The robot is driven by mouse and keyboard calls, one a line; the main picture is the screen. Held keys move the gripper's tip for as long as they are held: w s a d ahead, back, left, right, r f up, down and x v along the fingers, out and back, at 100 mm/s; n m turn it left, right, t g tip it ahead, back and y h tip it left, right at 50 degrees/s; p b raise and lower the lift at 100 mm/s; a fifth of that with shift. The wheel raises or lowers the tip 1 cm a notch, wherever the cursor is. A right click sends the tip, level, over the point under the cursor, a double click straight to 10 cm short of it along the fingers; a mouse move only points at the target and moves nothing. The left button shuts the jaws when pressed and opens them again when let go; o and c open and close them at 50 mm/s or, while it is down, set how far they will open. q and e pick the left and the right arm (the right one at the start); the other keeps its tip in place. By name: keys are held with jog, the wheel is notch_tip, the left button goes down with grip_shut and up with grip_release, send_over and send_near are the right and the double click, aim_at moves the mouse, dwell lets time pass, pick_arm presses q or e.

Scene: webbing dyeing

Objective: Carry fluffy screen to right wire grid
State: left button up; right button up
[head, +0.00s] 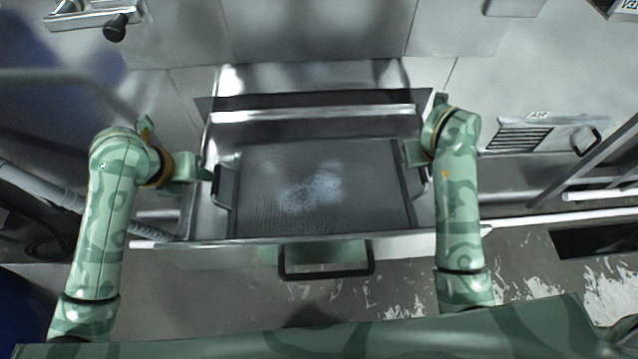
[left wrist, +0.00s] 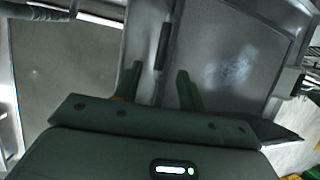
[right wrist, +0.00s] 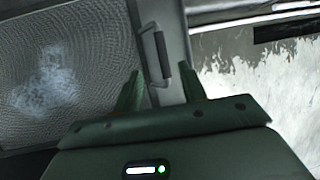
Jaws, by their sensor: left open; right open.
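The fluffy screen (head: 365,205) is a dark grey mesh panel with a pale fuzzy patch near its middle. It lies flat in a metal drawer or basin in front of me, with a black handle at each side. My left gripper (head: 208,173) is open at the left handle; in the left wrist view that handle (left wrist: 163,46) shows just beyond and between the fingers. My right gripper (head: 418,155) is open at the right handle; in the right wrist view the handle (right wrist: 160,55) lies between and ahead of the fingers. I cannot make out the right wire grid.
The metal drawer (head: 315,113) surrounds the screen, with a black front handle (head: 327,276) below it. Metal rails (head: 590,170) stand at the right. A vented panel (head: 525,137) is at the upper right. The floor in front has worn white patches.

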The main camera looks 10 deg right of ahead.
aim_at(214, 183)
pick_arm(q)
jog(key=x, duration=0.7)
jog(key=shift+d, duration=0.15)
pick_arm(e)
jog(key=x, duration=0.7)
jog(key=shift+d, duration=0.2)
pick_arm(q)
grip_shut()
pick_arm(e)
grip_shut()
pick_arm(q)
jog(key=shift+r, duration=0.1)
pick_arm(e)
jog(key=shift+r, duration=0.1)
